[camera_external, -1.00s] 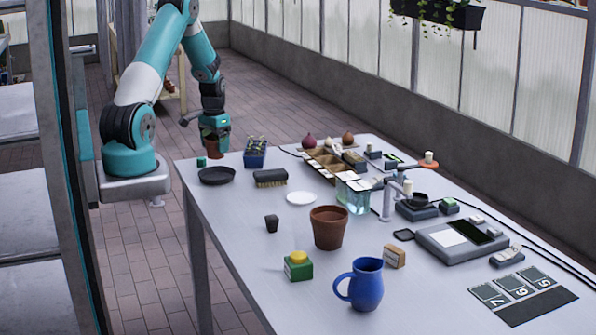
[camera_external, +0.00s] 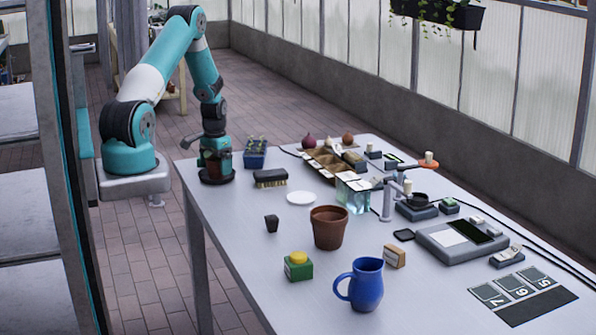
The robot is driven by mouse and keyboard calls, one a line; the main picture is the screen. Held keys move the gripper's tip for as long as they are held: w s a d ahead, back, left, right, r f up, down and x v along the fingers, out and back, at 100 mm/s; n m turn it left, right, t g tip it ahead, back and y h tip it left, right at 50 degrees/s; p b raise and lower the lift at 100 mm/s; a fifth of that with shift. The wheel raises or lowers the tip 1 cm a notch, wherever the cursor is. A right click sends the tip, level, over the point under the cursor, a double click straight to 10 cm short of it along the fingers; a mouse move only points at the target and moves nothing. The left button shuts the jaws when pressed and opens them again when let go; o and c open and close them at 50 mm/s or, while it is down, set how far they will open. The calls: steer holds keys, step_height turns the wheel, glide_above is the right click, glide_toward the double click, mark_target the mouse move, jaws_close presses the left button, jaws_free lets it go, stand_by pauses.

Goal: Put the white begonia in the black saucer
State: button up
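The black saucer (camera_external: 218,181) lies near the far left corner of the table, below my gripper. My gripper (camera_external: 214,158) points down over the saucer and is closed around a small terracotta pot (camera_external: 213,172). The pot is upright, at or just above the saucer; I cannot tell whether it touches. The gripper hides most of the pot's upper part, and I see no white flower on it, so I cannot confirm it is the white begonia.
A blue seedling tray (camera_external: 255,157) stands just right of the gripper, with a black brush (camera_external: 270,178) in front of it. A white disc (camera_external: 301,198), a large terracotta pot (camera_external: 329,228) and a blue jug (camera_external: 364,284) stand nearer.

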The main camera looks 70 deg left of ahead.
mark_target(216, 158)
steer(key=shift+o, duration=0.3)
step_height(216, 158, up, 12)
steer(key=shift+f+b, duration=0.15)
steer(key=shift+b, duration=0.6)
steer(key=s+d+r+y, duration=0.2)
steer(key=s+d+r, duration=0.1)
steer(key=d+r, duration=0.85)
steer(key=s+d+r+n+y, duration=0.2)
steer(key=s+d+r, duration=0.1)
steer(key=s+d, duration=0.5)
steer(key=shift+s+r+n, duration=0.25)
steer(key=shift+s+n, duration=0.05)
steer(key=shift+s, duration=0.25)
